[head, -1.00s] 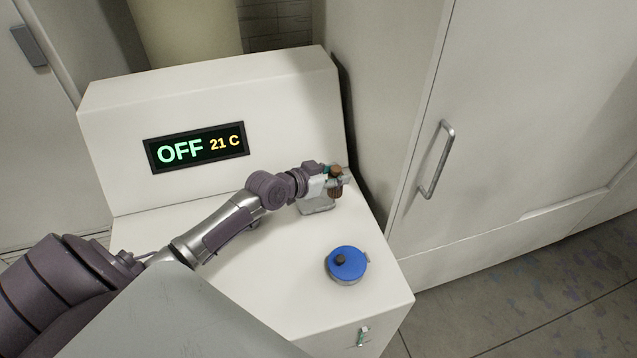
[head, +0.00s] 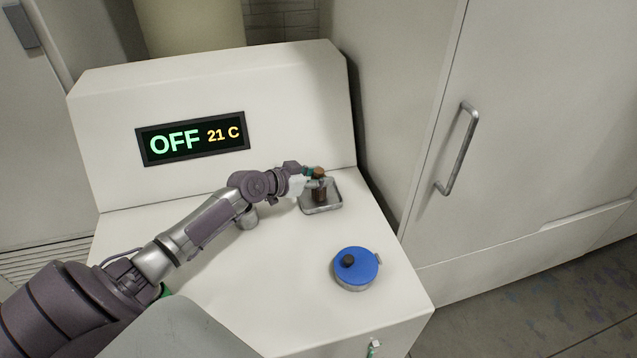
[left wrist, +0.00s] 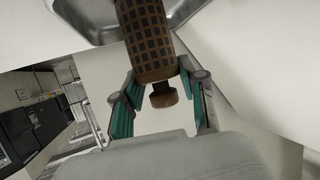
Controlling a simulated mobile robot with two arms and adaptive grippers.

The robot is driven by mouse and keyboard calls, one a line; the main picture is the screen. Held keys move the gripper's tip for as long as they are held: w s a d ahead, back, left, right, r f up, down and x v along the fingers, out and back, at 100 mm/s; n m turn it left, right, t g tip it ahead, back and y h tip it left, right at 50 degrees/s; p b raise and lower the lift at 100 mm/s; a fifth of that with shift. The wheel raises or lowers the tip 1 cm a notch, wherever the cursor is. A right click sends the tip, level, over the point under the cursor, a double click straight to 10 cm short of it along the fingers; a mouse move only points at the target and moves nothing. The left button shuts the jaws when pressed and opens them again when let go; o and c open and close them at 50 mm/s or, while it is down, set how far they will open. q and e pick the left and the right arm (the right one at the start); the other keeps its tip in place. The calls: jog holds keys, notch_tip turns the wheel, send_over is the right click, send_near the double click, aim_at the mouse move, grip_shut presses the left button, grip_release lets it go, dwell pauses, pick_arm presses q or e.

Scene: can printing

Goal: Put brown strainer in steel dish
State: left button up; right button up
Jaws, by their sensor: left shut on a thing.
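The brown strainer (head: 319,188) is a small upright cylinder with a dark grid pattern and a knob on top. My left gripper (head: 313,181) is shut on it. The strainer is over the steel dish (head: 322,208), a shallow square tray near the back right of the white machine top; whether it touches the dish floor I cannot tell. In the left wrist view the strainer (left wrist: 148,42) is between the teal-padded fingers (left wrist: 156,100), with the dish (left wrist: 88,20) behind it. My right gripper is not in view.
A blue-lidded round pot (head: 356,268) stands on the machine top (head: 270,300) nearer the front right. A small grey cylinder (head: 247,217) is under my left arm. A display (head: 192,138) reads OFF, 21 C. A tall cabinet with a handle (head: 458,148) is at the right.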

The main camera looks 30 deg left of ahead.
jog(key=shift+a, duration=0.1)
pick_arm(q)
jog(key=shift+f, duration=0.1)
jog(key=o, duration=1.2)
jog(key=shift+c, duration=0.2)
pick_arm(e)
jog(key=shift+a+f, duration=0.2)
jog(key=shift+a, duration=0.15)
